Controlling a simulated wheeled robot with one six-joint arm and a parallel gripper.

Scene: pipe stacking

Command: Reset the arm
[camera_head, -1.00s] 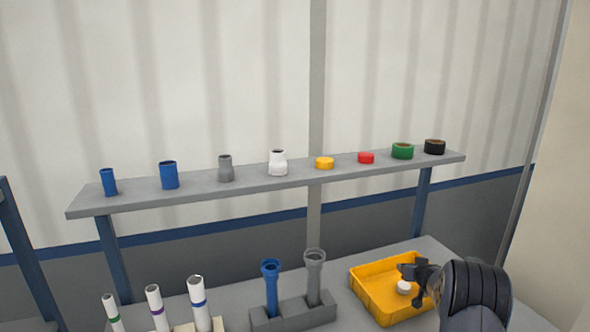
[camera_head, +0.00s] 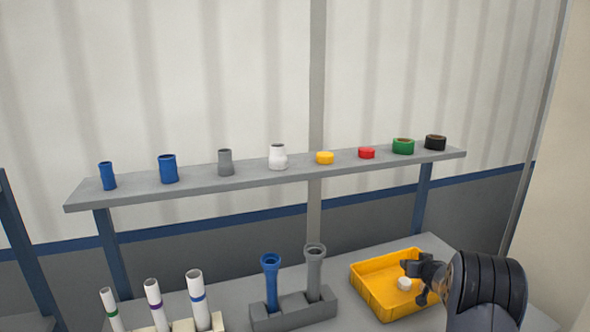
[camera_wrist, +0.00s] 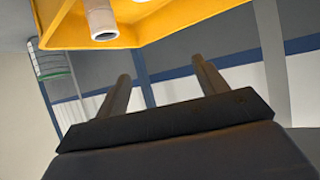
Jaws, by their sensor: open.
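My gripper (camera_head: 418,284) is at the lower right of the head view, over the right part of the yellow tray (camera_head: 362,287). In the wrist view my gripper (camera_wrist: 160,85) has its two fingers apart, with nothing between them. A small white pipe piece (camera_head: 404,283) is in the tray, just left of my gripper. In the wrist view the white piece (camera_wrist: 101,22) shows at the top, inside the yellow tray (camera_wrist: 150,20), clear of the fingers.
A grey rack (camera_head: 290,313) holds a blue pipe (camera_head: 271,283) and a grey pipe (camera_head: 314,274). Several white pipes with coloured bands (camera_head: 199,300) stand at the lower left. A raised shelf (camera_head: 240,188) carries several fittings and caps. The table is clear behind the rack.

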